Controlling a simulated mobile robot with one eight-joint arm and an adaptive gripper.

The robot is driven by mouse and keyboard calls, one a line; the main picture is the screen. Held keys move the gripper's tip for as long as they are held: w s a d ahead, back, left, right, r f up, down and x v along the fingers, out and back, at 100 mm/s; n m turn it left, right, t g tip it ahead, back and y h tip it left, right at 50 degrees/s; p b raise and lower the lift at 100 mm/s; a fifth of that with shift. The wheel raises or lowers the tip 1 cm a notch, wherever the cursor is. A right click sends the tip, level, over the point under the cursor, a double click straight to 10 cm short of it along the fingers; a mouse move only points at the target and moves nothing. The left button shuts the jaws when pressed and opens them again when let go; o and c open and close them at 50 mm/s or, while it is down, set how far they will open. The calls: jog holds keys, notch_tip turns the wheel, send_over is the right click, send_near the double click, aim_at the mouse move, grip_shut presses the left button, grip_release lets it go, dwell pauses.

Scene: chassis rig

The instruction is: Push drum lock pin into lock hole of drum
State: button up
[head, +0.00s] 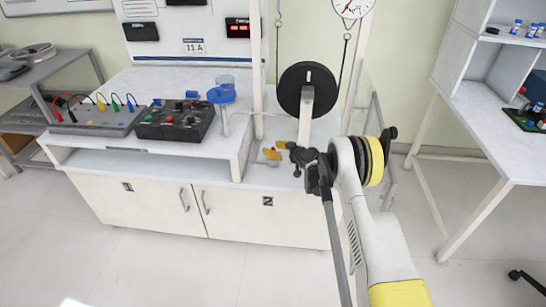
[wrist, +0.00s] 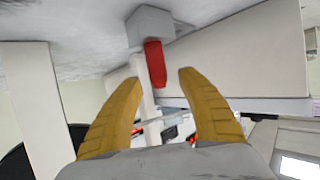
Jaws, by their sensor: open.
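The black drum (head: 307,88) hangs upright on a white post at the right end of the bench. A red pin-like piece (wrist: 155,63) sticks out of a small grey block (wrist: 150,27) in the wrist view; I take it for the lock pin. My gripper (head: 273,150) is low beside the post, below the drum. Its two orange fingers are spread apart in the wrist view (wrist: 160,78), with the red piece in line with the gap between their tips. I cannot tell whether they touch it. The lock hole cannot be made out.
A black control box (head: 175,120) with knobs and a grey panel with coloured plugs (head: 100,113) stand on the bench to the left. A blue-topped stand (head: 222,95) is nearer the post. White frame uprights and hanging cables flank the drum. A white table (head: 500,125) stands right.

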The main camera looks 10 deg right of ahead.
grip_shut()
